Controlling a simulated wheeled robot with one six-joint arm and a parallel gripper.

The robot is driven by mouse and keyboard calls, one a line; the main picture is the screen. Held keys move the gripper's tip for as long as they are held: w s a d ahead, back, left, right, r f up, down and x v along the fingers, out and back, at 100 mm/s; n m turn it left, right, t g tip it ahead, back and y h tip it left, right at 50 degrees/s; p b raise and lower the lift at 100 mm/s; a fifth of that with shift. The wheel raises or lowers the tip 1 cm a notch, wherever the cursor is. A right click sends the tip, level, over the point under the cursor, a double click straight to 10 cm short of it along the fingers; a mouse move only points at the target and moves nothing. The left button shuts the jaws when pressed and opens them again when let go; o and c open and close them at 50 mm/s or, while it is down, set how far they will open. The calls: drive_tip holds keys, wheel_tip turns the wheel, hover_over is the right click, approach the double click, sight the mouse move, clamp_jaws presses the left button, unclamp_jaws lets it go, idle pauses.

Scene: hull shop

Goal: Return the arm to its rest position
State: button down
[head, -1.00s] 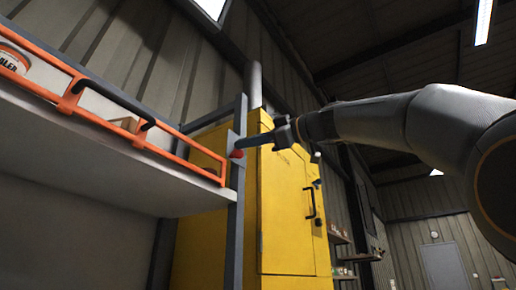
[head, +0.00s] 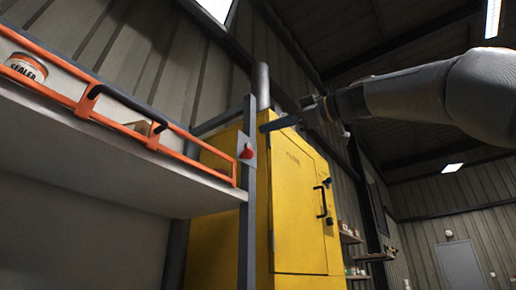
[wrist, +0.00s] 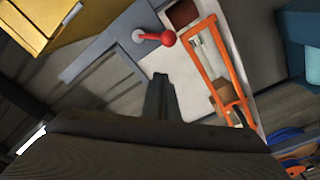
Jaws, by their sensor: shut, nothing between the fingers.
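My gripper (head: 280,124) is in the upper middle of the head view, in front of the yellow cabinet's upper part. My arm reaches in from the right edge. The gripper is shut with nothing in it. In the wrist view the closed fingers (wrist: 160,98) point toward a pale panel. A red knob on a small plate (head: 246,153) is on the grey post, left of and below the gripper and apart from it. The red knob (wrist: 167,38) also shows in the wrist view, beyond the fingertips.
A shelf (head: 100,165) with an orange rail (head: 190,145) fills the left, holding a sealer can (head: 27,67) and a small box. A yellow cabinet (head: 300,200) stands behind the grey post (head: 248,220). Small shelves (head: 375,257) and a door (head: 460,267) are farther right.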

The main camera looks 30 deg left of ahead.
drive_tip(key=shift+s+d+f+b, duration=0.1)
drive_tip(key=shift+s+d+b, duration=0.15)
drive_tip(key=shift+d, duration=0.6)
drive_tip(key=shift+s+d+f+b, duration=0.1)
drive_tip(key=shift+s+d+b, duration=0.15)
drive_tip(key=shift+d, duration=0.65)
drive_tip(key=shift+s+d+b, duration=0.15)
drive_tip(key=shift+d+b, duration=0.1)
drive_tip(key=shift+d, duration=0.6)
